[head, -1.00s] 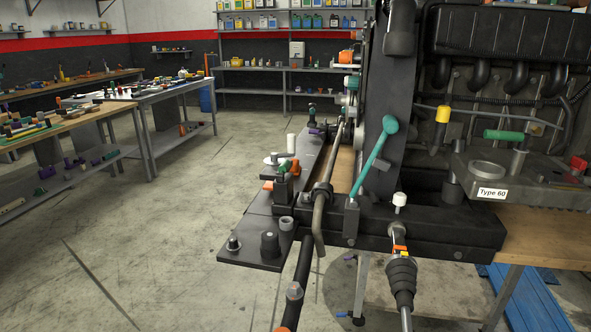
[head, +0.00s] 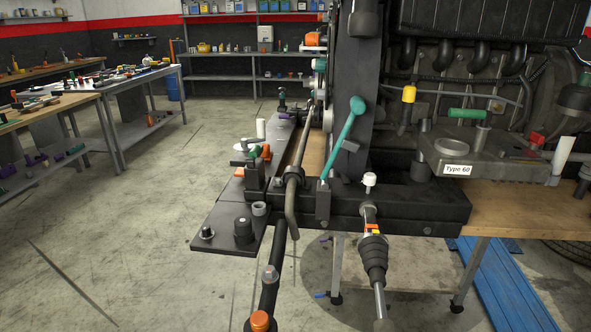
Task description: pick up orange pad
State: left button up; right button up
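Small orange pieces sit at the left end of the black engine stand (head: 410,208). One orange block (head: 266,150) is beside a dark green knob, and a flatter orange piece (head: 239,172) lies at the left edge of the dark plate. I cannot tell which of them is the orange pad. An orange cap (head: 259,321) tops a dark part at the bottom edge, cut off by the picture. Neither of my grippers shows in the head view.
A teal lever (head: 345,135) rises from the stand. A jointed shaft (head: 374,250) hangs in front of it. The engine (head: 480,80) fills the upper right. Workbenches with tools (head: 128,78) stand at the left. The concrete floor (head: 110,240) at the lower left is open.

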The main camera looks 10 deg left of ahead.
aim_at(267, 154)
jog(key=j+u, duration=0.15)
jog(key=u, duration=2.55)
jog(key=i+z, duration=0.2)
jog(key=i, duration=0.35)
jog(key=i+j+z, duration=0.25)
jog(key=i, duration=0.35)
jog(key=i+l+z, duration=0.1)
jog(key=i+z, duration=1.35)
jog(key=i, duration=0.15)
jog(key=i+j+z, duration=0.1)
jog(key=i+z, duration=0.35)
jog(key=i, duration=0.2)
jog(key=i+u, duration=0.15)
jog(key=i, duration=0.55)
jog(key=i+l+u, duration=0.1)
jog(key=i, duration=0.6)
jog(key=i+z, duration=0.4)
jog(key=i+j+z, duration=0.2)
jog(key=z, duration=0.2)
